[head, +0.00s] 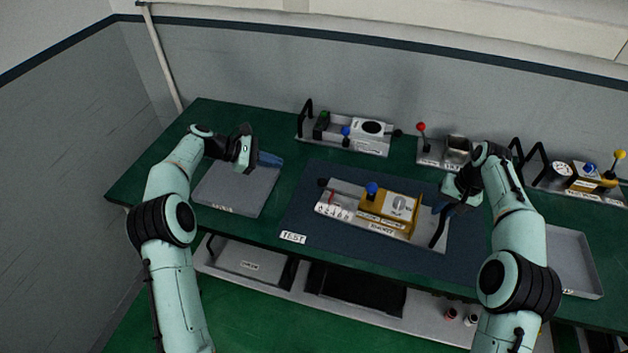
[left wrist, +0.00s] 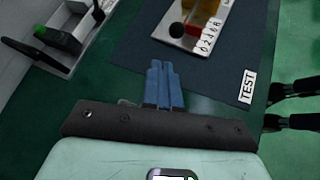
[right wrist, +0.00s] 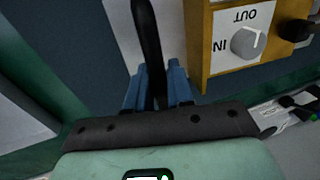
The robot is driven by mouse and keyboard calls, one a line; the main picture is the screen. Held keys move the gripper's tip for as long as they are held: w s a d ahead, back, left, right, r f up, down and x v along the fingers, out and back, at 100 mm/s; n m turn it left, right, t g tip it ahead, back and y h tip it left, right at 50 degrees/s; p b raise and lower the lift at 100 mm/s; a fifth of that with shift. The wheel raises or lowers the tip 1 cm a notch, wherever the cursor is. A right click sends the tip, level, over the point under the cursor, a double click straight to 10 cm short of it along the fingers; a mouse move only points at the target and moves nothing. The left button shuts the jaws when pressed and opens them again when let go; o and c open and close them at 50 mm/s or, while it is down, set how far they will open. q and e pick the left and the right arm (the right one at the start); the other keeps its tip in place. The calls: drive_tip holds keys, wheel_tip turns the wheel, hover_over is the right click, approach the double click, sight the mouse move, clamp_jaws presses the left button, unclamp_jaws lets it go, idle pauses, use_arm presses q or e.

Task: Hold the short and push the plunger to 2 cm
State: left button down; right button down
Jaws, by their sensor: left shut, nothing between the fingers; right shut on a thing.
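The short is a metal plate (head: 429,248) with a yellow box (head: 402,216) on it, on the dark blue mat. The box has a blue knob on top and a dial marked IN and OUT (right wrist: 249,43). A numbered scale (head: 333,211) and a black round plunger knob (head: 322,183) are at its left end; the knob also shows in the left wrist view (left wrist: 177,30). My right gripper (head: 450,208) is shut on the black handle (right wrist: 147,40) at its right end. My left gripper (head: 270,159) is shut and empty, left of the plunger knob and apart from it.
Several other instruments with black handles line the back of the green bench (head: 210,120). The mat (head: 300,215) is bare between my left gripper and the short.

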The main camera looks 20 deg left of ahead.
drive_tip(key=shift+s+f, duration=0.1)
drive_tip(key=shift+f, duration=0.25)
drive_tip(key=c, duration=0.9)
unclamp_jaws()
use_arm(q)
drive_tip(key=v, duration=0.3)
drive_tip(key=shift+a+r, duration=0.15)
drive_tip(key=shift+a, duration=0.05)
use_arm(e)
drive_tip(key=shift+r, duration=0.1)
drive_tip(key=r, duration=0.3)
drive_tip(key=d+r, duration=0.1)
drive_tip(key=r, duration=0.3)
drive_tip(key=shift+d+r, duration=0.2)
use_arm(q)
drive_tip(key=shift+s, duration=0.1)
